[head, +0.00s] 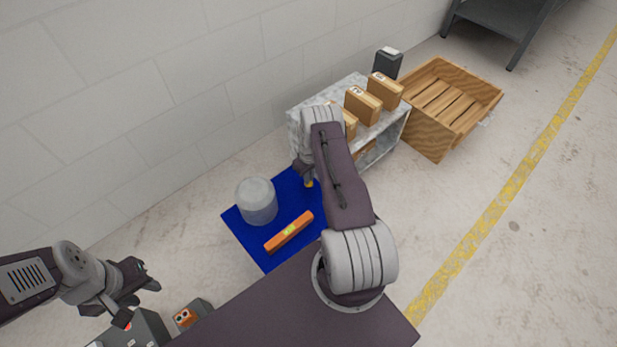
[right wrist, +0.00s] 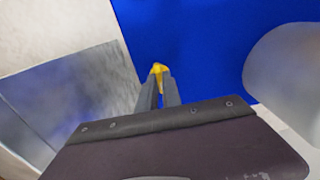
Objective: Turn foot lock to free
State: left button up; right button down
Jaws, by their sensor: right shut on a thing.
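A small yellow piece (right wrist: 158,70), which looks like the foot lock, shows between the fingertips of my right gripper (right wrist: 160,82) in the right wrist view. The right gripper is shut on it, over the blue surface (right wrist: 200,45). In the head view the yellow piece (head: 310,184) is a small spot beside the right gripper (head: 306,181), near the grey shelf; the arm hides part of that area. Which way the lock is turned I cannot tell. My left gripper (head: 139,301) is open and empty at the lower left of the head view, apart from the blue surface.
A pale grey cylinder (head: 257,201) and an orange level (head: 289,233) rest on the blue surface. A grey shelf (head: 391,130) with several cardboard boxes stands behind, next to a wooden crate (head: 431,137). Dark and orange devices (head: 187,318) sit below my left gripper.

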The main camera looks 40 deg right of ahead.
jog(key=shift+n, duration=0.3)
dwell(0.4)
jog(key=c, duration=1.5)
grip_release()
notch_tip(320, 180, up, 9)
jog(key=p, duration=0.5)
jog(key=shift+p, duration=0.3)
